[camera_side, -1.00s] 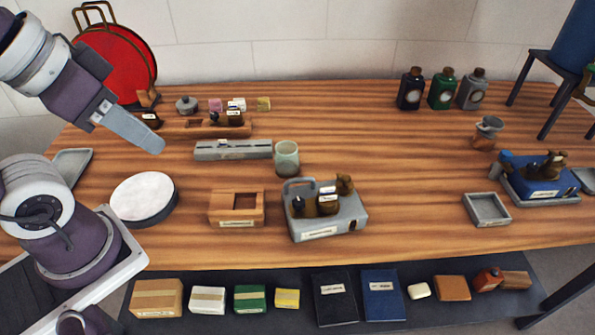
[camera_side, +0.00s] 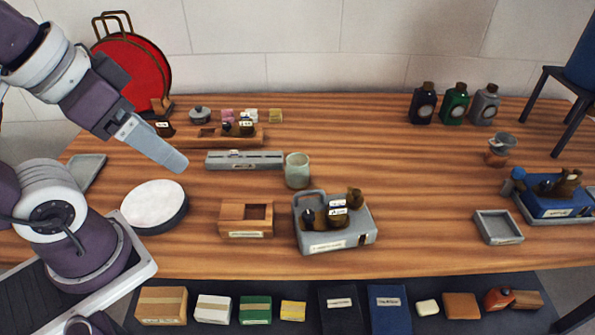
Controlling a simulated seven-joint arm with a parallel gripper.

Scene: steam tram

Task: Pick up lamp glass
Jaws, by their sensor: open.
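A pale green, translucent, cup-like cylinder (camera_side: 297,171), which looks like the lamp glass, stands upright near the middle of the table. It is beside the right end of a long grey box. My gripper (camera_side: 176,162) is above the table to the left of the glass, well apart from it and pointing down to the right. It is open, with nothing visible between its fingers. They overlap in this view, so the gap between them is hidden.
The long grey box (camera_side: 244,160) lies between my gripper and the glass. A grey caddy (camera_side: 355,235) with bottles and a wooden box (camera_side: 235,217) stand in front. A round white-topped drum (camera_side: 154,204) is at left.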

